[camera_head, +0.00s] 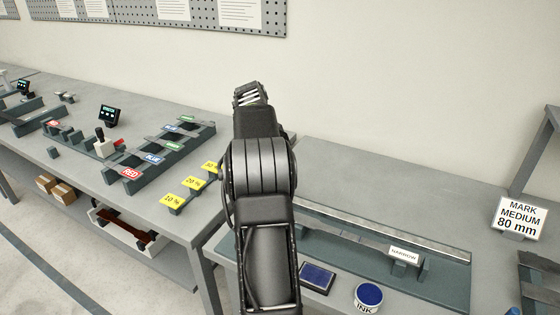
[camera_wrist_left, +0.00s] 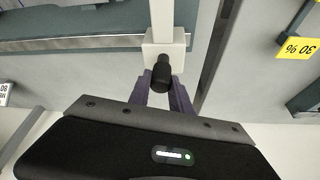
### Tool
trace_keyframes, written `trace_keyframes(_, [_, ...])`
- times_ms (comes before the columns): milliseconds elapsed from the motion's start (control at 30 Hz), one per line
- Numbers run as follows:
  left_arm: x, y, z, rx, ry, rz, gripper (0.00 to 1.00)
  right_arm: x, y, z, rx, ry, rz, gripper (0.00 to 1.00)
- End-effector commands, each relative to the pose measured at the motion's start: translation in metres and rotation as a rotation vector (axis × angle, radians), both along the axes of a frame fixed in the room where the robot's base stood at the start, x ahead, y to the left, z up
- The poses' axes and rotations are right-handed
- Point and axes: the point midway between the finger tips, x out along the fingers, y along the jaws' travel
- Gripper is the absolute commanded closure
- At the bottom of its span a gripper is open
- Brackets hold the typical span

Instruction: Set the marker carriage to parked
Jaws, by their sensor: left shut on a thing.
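In the left wrist view, my left gripper (camera_wrist_left: 163,92) is shut on a black knob (camera_wrist_left: 161,74). The knob sticks out from a cream block (camera_wrist_left: 150,55), which looks like the marker carriage. A cream bar (camera_wrist_left: 162,15) runs from the block to the top edge of the picture. In the head view my arm hides the gripper's fingers, the knob and the block. The rail (camera_head: 400,238) of the marking station shows to the right of my arm, with a "NARROW" label (camera_head: 404,255) on it. My right gripper is not in view.
An ink pad (camera_head: 317,278) and an ink pot (camera_head: 368,297) stand in front of the rail. A "MARK MEDIUM 80 mm" sign (camera_head: 520,217) stands at the right. Yellow percent tags (camera_head: 173,200) and a rack with coloured labels (camera_head: 155,160) lie on the left table. A gap separates the tables.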

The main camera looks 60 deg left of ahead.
Motion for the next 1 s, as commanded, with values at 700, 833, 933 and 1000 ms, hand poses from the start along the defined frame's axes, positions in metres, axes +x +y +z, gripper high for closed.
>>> trace_keyframes(700, [-0.006, 0.001, 0.012, 0.007, 0.001, 0.005, 0.54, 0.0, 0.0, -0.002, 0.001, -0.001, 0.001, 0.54])
trace_keyframes(833, [-0.013, -0.002, 0.03, 0.009, 0.001, 0.007, 0.54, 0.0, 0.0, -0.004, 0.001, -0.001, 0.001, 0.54])
trace_keyframes(933, [-0.019, -0.004, 0.046, 0.01, 0.0, 0.006, 0.54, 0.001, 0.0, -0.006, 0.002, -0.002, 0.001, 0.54])
trace_keyframes(1000, [-0.023, -0.006, 0.056, 0.009, 0.001, 0.007, 0.54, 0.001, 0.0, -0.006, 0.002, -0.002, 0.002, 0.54])
